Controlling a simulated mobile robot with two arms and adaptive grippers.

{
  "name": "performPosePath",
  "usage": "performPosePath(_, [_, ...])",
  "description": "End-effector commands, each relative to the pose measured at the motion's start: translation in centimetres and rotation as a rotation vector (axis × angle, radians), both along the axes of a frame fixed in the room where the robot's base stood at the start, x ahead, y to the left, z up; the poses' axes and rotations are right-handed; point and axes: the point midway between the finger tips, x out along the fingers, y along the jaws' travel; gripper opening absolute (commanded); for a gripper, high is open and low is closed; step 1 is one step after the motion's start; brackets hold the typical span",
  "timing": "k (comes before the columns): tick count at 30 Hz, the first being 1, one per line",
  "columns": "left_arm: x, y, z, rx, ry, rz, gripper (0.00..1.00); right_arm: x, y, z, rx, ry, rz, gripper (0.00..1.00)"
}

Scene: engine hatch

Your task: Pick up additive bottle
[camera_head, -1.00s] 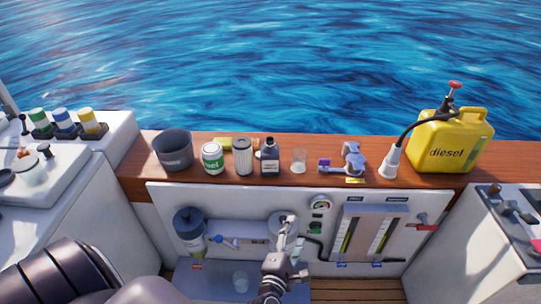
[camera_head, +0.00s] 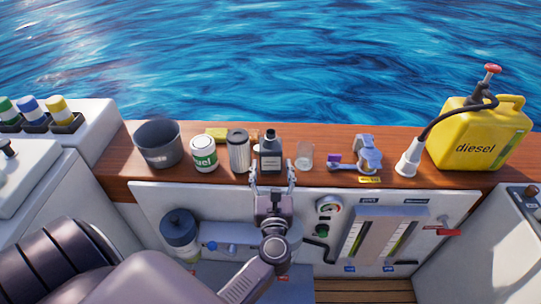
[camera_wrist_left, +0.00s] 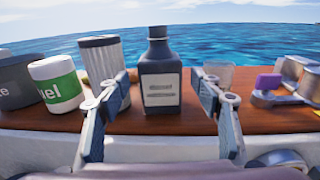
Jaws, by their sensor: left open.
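The additive bottle is most likely the dark bottle (camera_head: 271,154) with a pale label, standing upright on the wooden shelf (camera_head: 450,182). It also shows in the left wrist view (camera_wrist_left: 160,75), centred ahead of my left gripper. My left gripper (camera_head: 272,176) is open just in front of the bottle, at the shelf's front edge. In the left wrist view its two fingers (camera_wrist_left: 161,108) stand on either side of the bottle's lower part, with gaps to both sides, and hold nothing. My right gripper is not in view.
Close left of the bottle stand a ribbed filter (camera_head: 238,151), a fuel can (camera_head: 204,155) and a dark bucket (camera_head: 158,145). Water lies behind.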

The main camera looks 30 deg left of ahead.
Motion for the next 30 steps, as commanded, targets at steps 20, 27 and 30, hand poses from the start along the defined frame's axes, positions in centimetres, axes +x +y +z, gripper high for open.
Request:
performPosePath(20, [5.5,3.9,-0.9,0.0,-0.004,0.001,0.59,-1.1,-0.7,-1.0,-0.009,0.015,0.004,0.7])
performPosePath(27, [6.4,4.6,-0.9,-0.003,-0.002,0.001,0.59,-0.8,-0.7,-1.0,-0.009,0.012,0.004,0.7])
performPosePath(30, [6.4,4.6,-0.9,-0.003,-0.002,0.001,0.59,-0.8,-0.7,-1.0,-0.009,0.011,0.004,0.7])
